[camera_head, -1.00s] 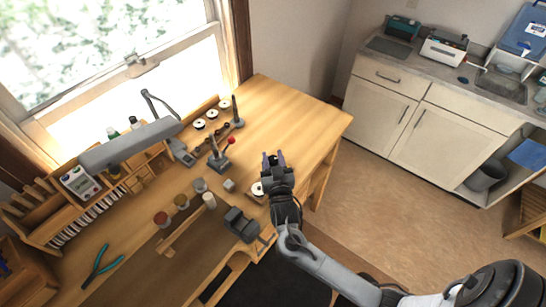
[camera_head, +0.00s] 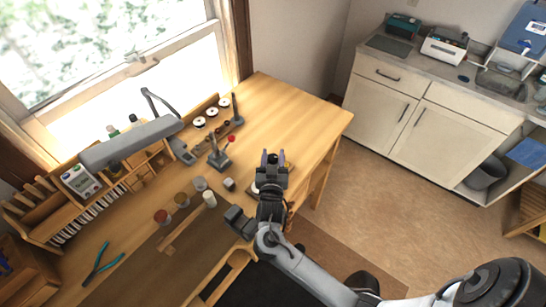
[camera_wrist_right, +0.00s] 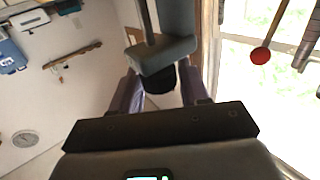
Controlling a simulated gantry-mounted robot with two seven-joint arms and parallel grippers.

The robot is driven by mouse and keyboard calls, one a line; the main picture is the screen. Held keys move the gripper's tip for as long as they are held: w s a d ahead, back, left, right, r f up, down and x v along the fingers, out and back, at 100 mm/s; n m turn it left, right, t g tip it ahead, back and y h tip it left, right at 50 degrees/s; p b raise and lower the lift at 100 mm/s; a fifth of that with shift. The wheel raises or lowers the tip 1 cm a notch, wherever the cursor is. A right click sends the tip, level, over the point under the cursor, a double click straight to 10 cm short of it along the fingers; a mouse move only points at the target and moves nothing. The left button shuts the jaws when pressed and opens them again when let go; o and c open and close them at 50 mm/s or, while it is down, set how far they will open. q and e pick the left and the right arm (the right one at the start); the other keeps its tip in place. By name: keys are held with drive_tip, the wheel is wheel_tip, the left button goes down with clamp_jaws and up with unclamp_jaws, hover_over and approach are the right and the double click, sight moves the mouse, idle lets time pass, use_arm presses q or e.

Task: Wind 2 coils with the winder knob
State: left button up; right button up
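The winder (camera_head: 218,160) stands on the workbench as a small dark grey stand with an upright post. Its red knob (camera_head: 231,138) sits on a thin arm at its right. In the right wrist view the red knob (camera_wrist_right: 261,56) hangs at upper right, and a grey block with a post (camera_wrist_right: 165,55) lies ahead of the fingers. My right gripper (camera_head: 272,158) is over the bench's right part, right of the winder and apart from the knob. Its fingers are spread in the wrist view (camera_wrist_right: 160,98); a dark round part shows between them, seemingly beyond. My left gripper is out of view.
White spools (camera_head: 211,112) and a dark spindle (camera_head: 237,118) stand behind the winder. A lamp (camera_head: 130,143), jars (camera_head: 181,201) and teal-handled pliers (camera_head: 102,265) are to the left. The bench's far right corner (camera_head: 300,110) is clear.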

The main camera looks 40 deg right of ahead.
sight(273, 157)
drive_tip(key=shift+o, duration=1)
drive_tip(key=shift+r, duration=0.65)
wheel_tip(273, 157, up, 3)
drive_tip(key=shift+f, duration=0.1)
drive_tip(key=s+d+r+b, duration=0.1)
drive_tip(key=s+d+r, duration=0.4)
drive_tip(key=s, duration=0.5)
drive_tip(key=shift+s+d+r, duration=0.2)
drive_tip(key=shift+r, duration=0.75)
